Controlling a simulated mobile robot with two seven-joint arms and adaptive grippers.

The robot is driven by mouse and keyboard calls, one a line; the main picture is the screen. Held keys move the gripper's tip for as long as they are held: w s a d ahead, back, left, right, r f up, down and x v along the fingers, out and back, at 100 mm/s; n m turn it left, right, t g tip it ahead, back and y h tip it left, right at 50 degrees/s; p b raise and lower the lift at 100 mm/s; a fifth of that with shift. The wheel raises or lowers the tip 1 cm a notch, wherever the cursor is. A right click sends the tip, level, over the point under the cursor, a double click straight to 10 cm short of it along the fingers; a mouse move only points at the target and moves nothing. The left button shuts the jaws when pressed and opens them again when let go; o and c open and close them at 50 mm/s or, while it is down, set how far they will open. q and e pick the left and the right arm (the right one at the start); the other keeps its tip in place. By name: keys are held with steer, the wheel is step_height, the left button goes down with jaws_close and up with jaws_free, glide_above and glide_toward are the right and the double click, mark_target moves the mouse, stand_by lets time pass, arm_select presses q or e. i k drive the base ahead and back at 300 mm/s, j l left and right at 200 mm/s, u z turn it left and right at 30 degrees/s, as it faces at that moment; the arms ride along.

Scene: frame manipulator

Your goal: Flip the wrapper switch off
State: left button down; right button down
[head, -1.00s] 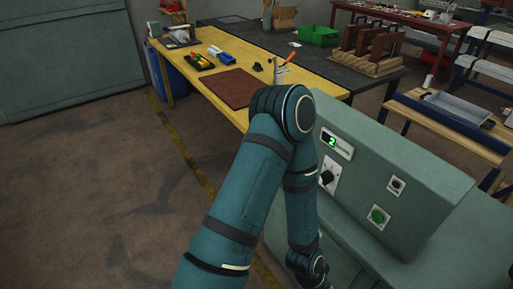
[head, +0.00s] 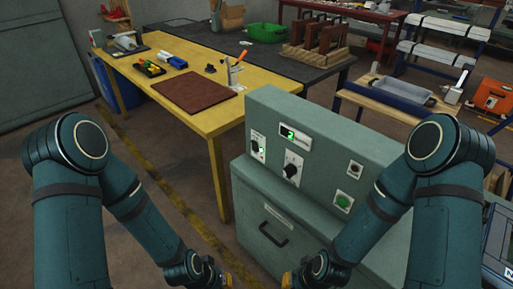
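A grey-green machine (head: 330,125) stands at the centre right. Its sloped front carries a small switch panel with a green light (head: 258,147), a green-lit display (head: 294,136), a black rotary knob on a white plate (head: 291,169), a green button (head: 343,201) and a small dark button (head: 354,169). The labels are too small to read, so I cannot tell which is the wrapper switch. My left gripper (head: 229,279) and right gripper (head: 289,279) are at the bottom edge, below and in front of the controls, apart from them. Their fingers are mostly cut off.
A yellow-edged workbench (head: 170,70) with a brown mat (head: 198,91) and small tools stands behind and left of the machine. The machine's lower front has a dark handle (head: 273,234). Open floor (head: 160,170) with a yellow line lies at left.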

mark_target(255, 147)
steer(key=i+j+z, duration=0.3)
steer(key=i+j, duration=0.45)
steer(key=j, duration=0.1)
